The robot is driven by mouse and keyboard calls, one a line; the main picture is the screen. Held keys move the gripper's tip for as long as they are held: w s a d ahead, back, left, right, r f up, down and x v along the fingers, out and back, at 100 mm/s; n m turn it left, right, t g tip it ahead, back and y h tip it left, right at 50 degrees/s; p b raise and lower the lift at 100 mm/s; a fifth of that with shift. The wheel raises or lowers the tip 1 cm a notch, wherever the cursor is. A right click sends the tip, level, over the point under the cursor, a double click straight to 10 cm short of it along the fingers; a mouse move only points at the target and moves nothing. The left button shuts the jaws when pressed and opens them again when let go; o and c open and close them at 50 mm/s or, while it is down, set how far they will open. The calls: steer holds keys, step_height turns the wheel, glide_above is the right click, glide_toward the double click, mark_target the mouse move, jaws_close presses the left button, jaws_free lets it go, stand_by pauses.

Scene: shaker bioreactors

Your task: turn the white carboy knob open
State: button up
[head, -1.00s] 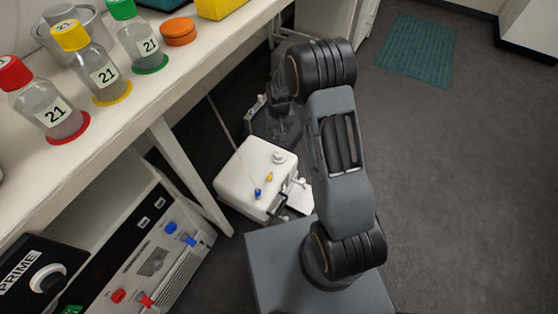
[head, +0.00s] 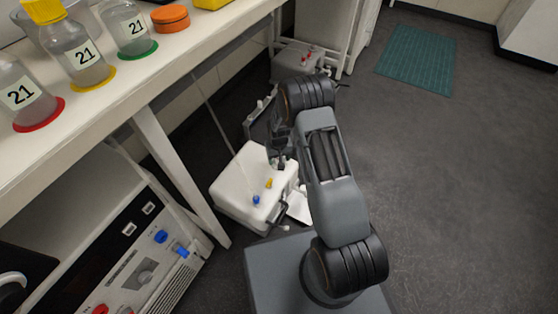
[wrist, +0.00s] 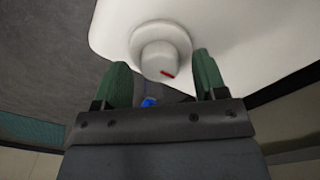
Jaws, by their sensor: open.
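The white carboy (head: 238,192) stands on the floor beside the bench, with a small blue fitting (head: 256,199) and a yellow fitting (head: 268,183) on its top. My gripper (head: 279,163) is over the carboy's far right part and hides the knob in the head view. In the wrist view the white knob (wrist: 157,53) has a red mark on its lower right edge. My gripper's green-padded fingers (wrist: 161,64) are open, one on each side of the knob, with gaps between pads and knob. A blue bit shows below the knob.
The white bench (head: 110,95) runs along the left with several labelled bottles on coloured rings. A control unit (head: 140,270) stands under it. The floor to the right is clear up to a teal mat (head: 417,58).

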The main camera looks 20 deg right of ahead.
steer(key=shift+f, duration=0.35)
steer(key=c, duration=0.9)
